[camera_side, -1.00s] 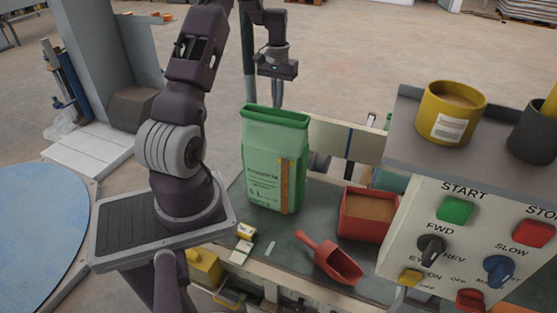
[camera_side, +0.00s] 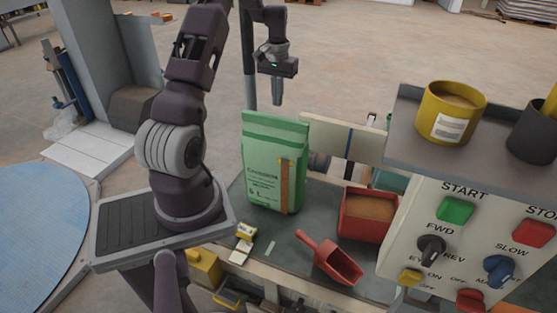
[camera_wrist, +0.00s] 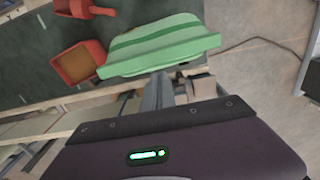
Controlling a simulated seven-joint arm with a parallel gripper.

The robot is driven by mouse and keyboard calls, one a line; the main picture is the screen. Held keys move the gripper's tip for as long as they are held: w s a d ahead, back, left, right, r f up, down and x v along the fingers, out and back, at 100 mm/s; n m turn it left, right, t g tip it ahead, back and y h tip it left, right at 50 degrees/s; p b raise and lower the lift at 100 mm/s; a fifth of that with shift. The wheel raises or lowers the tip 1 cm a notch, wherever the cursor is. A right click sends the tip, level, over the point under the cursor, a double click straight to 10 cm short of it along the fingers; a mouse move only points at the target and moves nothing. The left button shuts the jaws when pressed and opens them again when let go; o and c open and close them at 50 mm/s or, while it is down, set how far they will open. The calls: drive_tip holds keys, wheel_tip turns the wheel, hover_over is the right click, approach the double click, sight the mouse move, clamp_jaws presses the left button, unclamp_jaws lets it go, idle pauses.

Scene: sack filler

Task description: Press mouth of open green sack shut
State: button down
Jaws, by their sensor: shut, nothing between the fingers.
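The green sack (camera_side: 275,170) stands upright on the dark bench top, with printed text and an orange strip on its front. Its top edge now looks flat and closed, with no dark opening showing in the side view. In the wrist view the sack's top (camera_wrist: 165,45) is a pale green band with a darker stripe. My gripper (camera_side: 277,100) is shut and empty, pointing down just above and behind the sack's top edge. In the wrist view its fingertips (camera_wrist: 158,78) overlap the sack's near edge; I cannot tell whether they touch it.
A red bin (camera_side: 367,213) with brown contents and a red scoop (camera_side: 330,258) lie right of the sack. A control panel (camera_side: 470,235) with buttons and knobs, under a shelf carrying a yellow pot (camera_side: 450,112), fills the right side. A cream rail (camera_side: 345,140) runs behind the sack.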

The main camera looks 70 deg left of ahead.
wheel_tip(320, 180, up, 8)
idle(0.5)
drive_tip(key=d+r+m+t, duration=0.1)
drive_tip(key=d+r, duration=0.3)
drive_tip(key=d, duration=0.4)
drive_tip(key=s+d+r+m+t, duration=0.1)
drive_tip(key=d+r+m, duration=0.1)
drive_tip(key=d+r, duration=0.5)
drive_tip(key=d+r+m+t, duration=0.1)
drive_tip(key=d+r, duration=0.1)
drive_tip(key=d, duration=0.8)
drive_tip(key=s+d+f+m+t, duration=0.2)
drive_tip(key=s+d+m, duration=0.3)
drive_tip(key=s+d, duration=0.9)
drive_tip(key=shift+s+t, duration=0.3)
drive_tip(key=shift+s, duration=0.45)
